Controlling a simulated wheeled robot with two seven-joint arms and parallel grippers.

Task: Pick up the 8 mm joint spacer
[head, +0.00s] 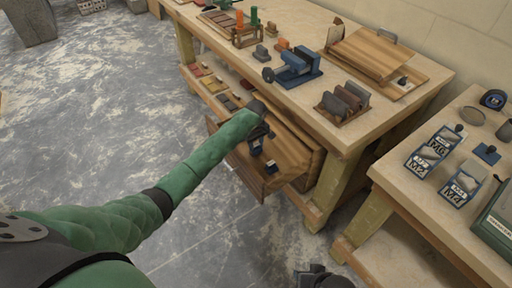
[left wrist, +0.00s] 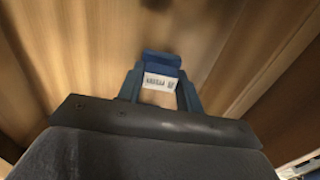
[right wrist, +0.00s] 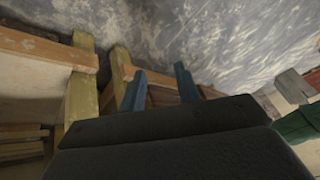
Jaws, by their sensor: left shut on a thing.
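A small blue block with a white printed label (left wrist: 160,78) sits between the fingers of my left gripper (left wrist: 160,85). The label is too small to read, so I cannot tell whether it is the 8 mm joint spacer. In the head view my left gripper (head: 257,147) is over the open wooden drawer (head: 250,179) under the long bench. Another small dark blue piece (head: 271,167) shows in the drawer, just below the gripper. My right gripper (right wrist: 158,88) is open and empty, with its fingers apart; its wrist shows at the bottom of the head view.
The long bench (head: 335,122) above the drawer holds a blue vise (head: 294,68), a rack of grey blocks (head: 342,103) and wooden boards (head: 370,52). A second bench at right carries labelled blue bins (head: 434,146). The drawer walls stand close around my left gripper.

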